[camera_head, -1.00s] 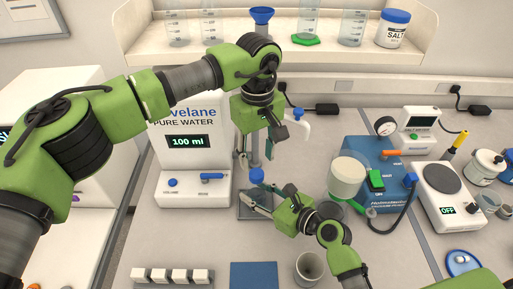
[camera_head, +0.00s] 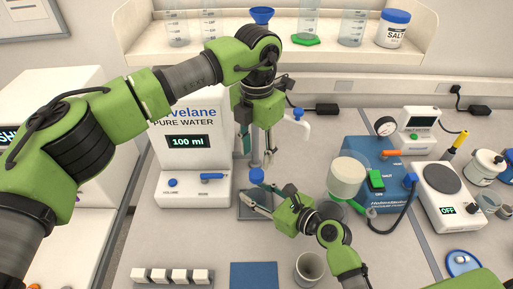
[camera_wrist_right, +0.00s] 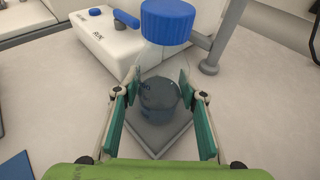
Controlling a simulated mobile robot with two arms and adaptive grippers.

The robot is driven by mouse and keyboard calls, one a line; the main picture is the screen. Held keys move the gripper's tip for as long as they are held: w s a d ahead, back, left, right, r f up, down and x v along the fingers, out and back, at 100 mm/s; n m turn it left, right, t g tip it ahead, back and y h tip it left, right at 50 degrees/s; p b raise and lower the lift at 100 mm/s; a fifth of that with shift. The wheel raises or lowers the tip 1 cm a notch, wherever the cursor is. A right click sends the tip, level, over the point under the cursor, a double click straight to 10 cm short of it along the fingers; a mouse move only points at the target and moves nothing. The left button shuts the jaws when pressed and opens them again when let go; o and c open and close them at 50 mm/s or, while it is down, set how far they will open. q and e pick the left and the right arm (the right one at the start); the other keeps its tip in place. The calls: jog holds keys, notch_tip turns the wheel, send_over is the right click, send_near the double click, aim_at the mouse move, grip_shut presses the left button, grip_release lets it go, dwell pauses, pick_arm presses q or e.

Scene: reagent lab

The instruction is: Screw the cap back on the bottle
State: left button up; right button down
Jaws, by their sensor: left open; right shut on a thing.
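The clear bottle (camera_wrist_right: 158,95) stands on a dark square plate, with dark liquid low inside. The blue cap (camera_wrist_right: 168,22) is on top of its neck; I cannot tell how tightly it is seated. The cap also shows in the head view (camera_head: 257,176). My right gripper (camera_wrist_right: 160,80) is shut on the bottle, one finger on each side of its body. In the head view my right gripper (camera_head: 268,196) largely hides the bottle. My left gripper (camera_head: 257,148) points down, open and empty, above the cap and apart from it.
The water dispenser (camera_head: 190,150), reading 100 ml, stands left of the bottle. A blue pump unit (camera_head: 372,165) with a beaker (camera_head: 347,178) stands to the right. A dark square plate (camera_head: 256,212) lies under the bottle. Front items include a blue mat (camera_head: 254,275) and a cup (camera_head: 310,268).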

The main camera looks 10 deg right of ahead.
aim_at(257, 173)
pick_arm(q)
jog(key=n, duration=0.3)
jog(key=shift+r+n, duration=0.1)
jog(key=shift+n, duration=0.3)
jog(key=n, duration=0.4)
jog(key=shift+r+n, duration=0.2)
jog(key=shift+n, duration=0.2)
jog(key=shift+f, duration=4.05)
